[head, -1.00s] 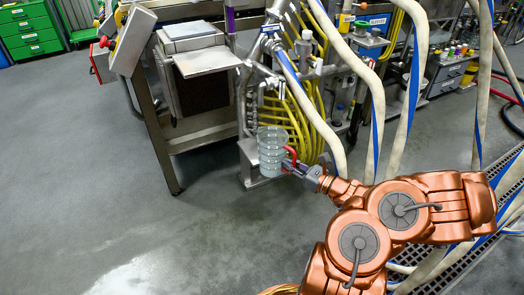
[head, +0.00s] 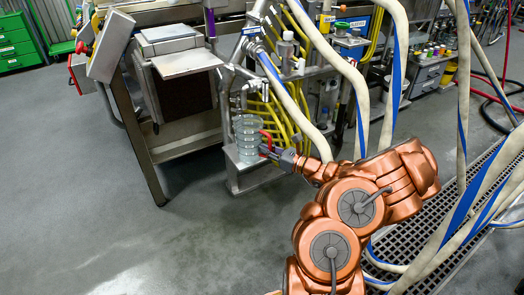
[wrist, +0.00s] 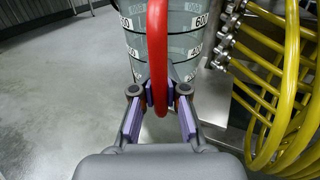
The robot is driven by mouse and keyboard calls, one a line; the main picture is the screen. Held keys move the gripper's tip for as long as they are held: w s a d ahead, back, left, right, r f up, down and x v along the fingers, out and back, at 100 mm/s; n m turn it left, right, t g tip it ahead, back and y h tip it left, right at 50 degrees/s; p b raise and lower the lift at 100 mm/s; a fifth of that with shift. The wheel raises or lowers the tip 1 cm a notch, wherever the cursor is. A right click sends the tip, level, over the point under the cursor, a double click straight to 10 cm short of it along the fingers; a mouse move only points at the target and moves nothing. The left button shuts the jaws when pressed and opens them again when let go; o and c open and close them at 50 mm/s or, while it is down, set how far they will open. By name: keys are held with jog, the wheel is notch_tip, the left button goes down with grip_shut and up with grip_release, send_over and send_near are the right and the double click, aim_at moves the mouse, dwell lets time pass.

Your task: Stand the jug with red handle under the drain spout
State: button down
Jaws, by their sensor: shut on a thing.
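The clear jug (head: 247,142) is upright, with grey measuring rings, and its red handle (head: 266,141) faces my arm. My gripper (head: 272,154) is shut on the handle. In the wrist view the red handle (wrist: 157,55) passes between the fingers of my gripper (wrist: 158,93), and the jug's body (wrist: 184,45) with its volume marks is just beyond. The jug is at the low metal stand (head: 255,181), close below steel pipework (head: 237,84). I cannot tell which pipe end is the drain spout, nor whether the jug's base touches the stand.
Yellow hoses (head: 285,115) hang close to the right of the jug; they also show in the wrist view (wrist: 282,100). Thick white and blue hoses (head: 362,90) arch above my arm. A steel machine frame (head: 150,160) stands to the left. The floor (head: 80,190) at left is clear.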

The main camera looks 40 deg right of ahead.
jog(key=w+d+f+b, duration=0.2)
jog(key=w+f+b, duration=0.1)
jog(key=w+f, duration=0.1)
jog(key=shift+w+d, duration=0.35)
jog(key=shift+w, duration=0.45)
jog(key=c, duration=1.2)
grip_release()
jog(key=shift+f, duration=0.1)
